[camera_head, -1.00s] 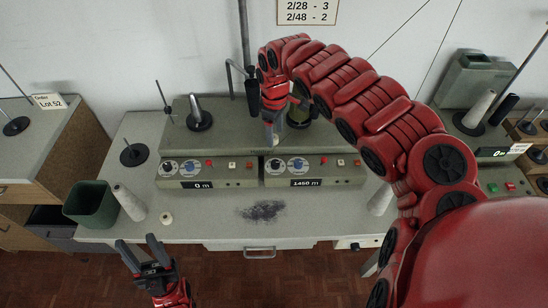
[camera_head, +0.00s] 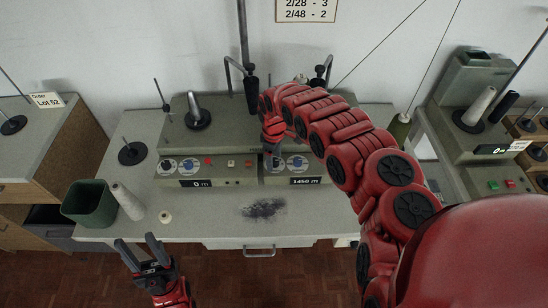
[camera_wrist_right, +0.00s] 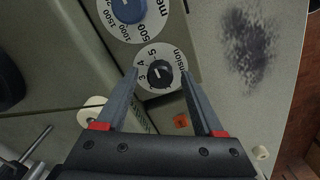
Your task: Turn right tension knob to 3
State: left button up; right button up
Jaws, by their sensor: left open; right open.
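The right tension knob (camera_wrist_right: 160,73) is black with a pale mark, on a white dial with printed numbers, 3 among them. In the right wrist view my right gripper (camera_wrist_right: 160,74) is open, one fingertip on each side of the knob; I cannot tell whether they touch it. In the head view my right gripper (camera_head: 272,148) is at the left end of the right control box (camera_head: 318,168), largely covering that dial. My left gripper (camera_head: 140,250) is open and empty in front of the table edge.
A blue meter knob (camera_wrist_right: 130,10) sits beside the tension dial. The left control box (camera_head: 222,180) has similar dials. A green bin (camera_head: 90,205), a white cone (camera_head: 128,201) and a small spool (camera_head: 165,217) stand at the table's left. The dark-smudged front (camera_head: 264,209) is clear.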

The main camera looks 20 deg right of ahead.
grip_shut()
dwell(0.3)
jog(key=shift+n, duration=0.4)
jog(key=n, duration=0.3)
jog(key=shift+n+b, duration=0.3)
jog(key=shift+n, duration=0.1)
jog(key=n+b, duration=0.1)
jog(key=n, duration=0.3)
jog(key=shift+s+f+n, duration=0.1)
jog(key=shift+n, duration=0.2)
jog(key=n+b, duration=0.1)
jog(key=n, duration=0.3)
jog(key=shift+n+b, duration=1.05)
jog(key=shift+n, duration=1.15)
